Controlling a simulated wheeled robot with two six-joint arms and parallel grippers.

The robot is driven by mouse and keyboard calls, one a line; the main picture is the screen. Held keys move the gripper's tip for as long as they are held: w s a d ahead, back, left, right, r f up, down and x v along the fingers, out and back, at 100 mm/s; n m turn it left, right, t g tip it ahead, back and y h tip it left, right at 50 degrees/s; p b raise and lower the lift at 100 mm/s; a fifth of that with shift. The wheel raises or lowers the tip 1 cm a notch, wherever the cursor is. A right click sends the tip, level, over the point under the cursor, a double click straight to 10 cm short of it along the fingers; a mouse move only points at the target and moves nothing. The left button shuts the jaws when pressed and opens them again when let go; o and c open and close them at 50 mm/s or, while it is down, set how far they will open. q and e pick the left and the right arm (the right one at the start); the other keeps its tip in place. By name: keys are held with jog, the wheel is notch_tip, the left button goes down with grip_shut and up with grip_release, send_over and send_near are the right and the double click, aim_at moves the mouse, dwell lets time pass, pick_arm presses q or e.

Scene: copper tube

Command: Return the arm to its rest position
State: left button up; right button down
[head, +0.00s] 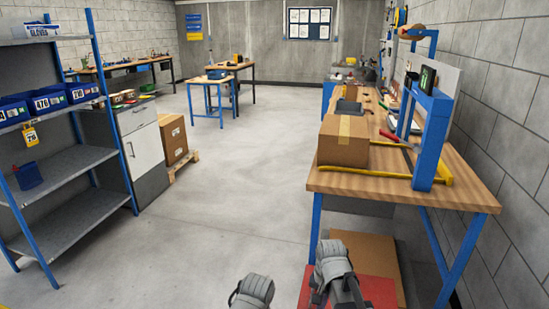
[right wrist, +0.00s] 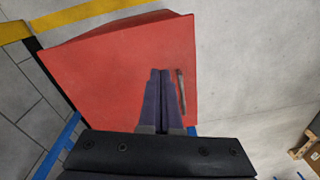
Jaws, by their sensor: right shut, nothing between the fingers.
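My right gripper (right wrist: 160,76) shows in the right wrist view with its two dark fingers shut side by side and nothing between them. It is over a red flat-topped surface (right wrist: 112,70). A thin dark grey rod-like item (right wrist: 181,92) shows just right of the fingertips, apart from them; I cannot tell what it is. In the head view, my right arm shows at the bottom, in front of the workbench (head: 460,190). A grey part of my left arm shows at the bottom centre; my left gripper is out of the picture.
A cardboard box (head: 342,140), a yellow-handled tool (head: 385,176) and a blue stand (head: 433,130) are on the workbench. The red surface (head: 380,290) lies beneath its front. A shelf rack (head: 70,215) with blue bins stands left. The middle floor is clear.

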jog(key=s+d+n, duration=0.3)
jog(key=s+n, duration=0.3)
jog(key=s, duration=0.1)
jog(key=s+a+r+n+p, duration=0.1)
jog(key=a+r+p, duration=0.2)
jog(key=r+p, duration=0.3)
jog(key=s+a+r+n+h+p, duration=0.1)
jog(key=s+a+r+p, duration=0.1)
jog(key=a+r+p, duration=0.2)
jog(key=s+a+r+n+p, duration=0.2)
jog(key=a+r+p, duration=0.1)
jog(key=r+p, duration=0.6)
jog(key=shift+s+a+r+g+p, duration=0.25)
jog(key=shift+a+r+g+p, duration=0.05)
jog(key=shift+r+g+p, duration=0.1)
